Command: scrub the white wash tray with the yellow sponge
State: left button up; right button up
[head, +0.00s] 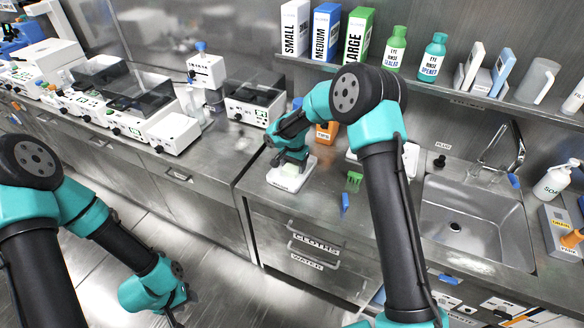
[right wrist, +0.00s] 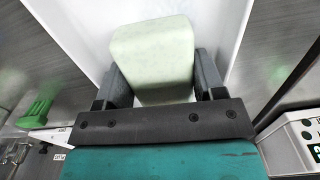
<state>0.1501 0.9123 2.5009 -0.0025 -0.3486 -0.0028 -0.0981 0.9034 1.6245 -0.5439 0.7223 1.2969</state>
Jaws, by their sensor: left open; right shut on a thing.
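The white wash tray (head: 282,182) lies on the steel counter near its front edge, left of the sink. My right gripper (head: 291,164) points down over it, shut on the sponge (head: 291,170). In the right wrist view the sponge (right wrist: 153,55) is a pale yellowish-green block between the two dark fingers (right wrist: 155,85), with the white tray (right wrist: 80,30) behind it. The sponge's underside is hidden, so I cannot tell whether it touches the tray. My left arm's wrist shows low at the left over the floor; its fingertips are not visible.
A green brush-like item (head: 354,181) and a blue item (head: 345,204) lie right of the tray. White lab instruments (head: 255,100) stand behind and left. The shelf (head: 420,85) with boxes and bottles runs above.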

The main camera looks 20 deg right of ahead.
aim_at(290, 169)
jog(key=shift+w+d+f, duration=0.2)
jog(key=shift+d, duration=0.1)
jog(key=shift+s+a, duration=0.1)
jog(key=shift+s, duration=0.05)
jog(key=shift+s+a+r, duration=0.1)
jog(key=shift+s+a, duration=1.05)
jog(key=shift+a, duration=0.05)
jog(key=shift+w+d, duration=0.1)
jog(key=shift+w+d, duration=1.2)
jog(key=shift+w, duration=0.05)
jog(key=shift+s+a, duration=0.1)
jog(key=shift+s+a, duration=1.2)
jog(key=shift+s, duration=0.1)
jog(key=shift+f, duration=0.2)
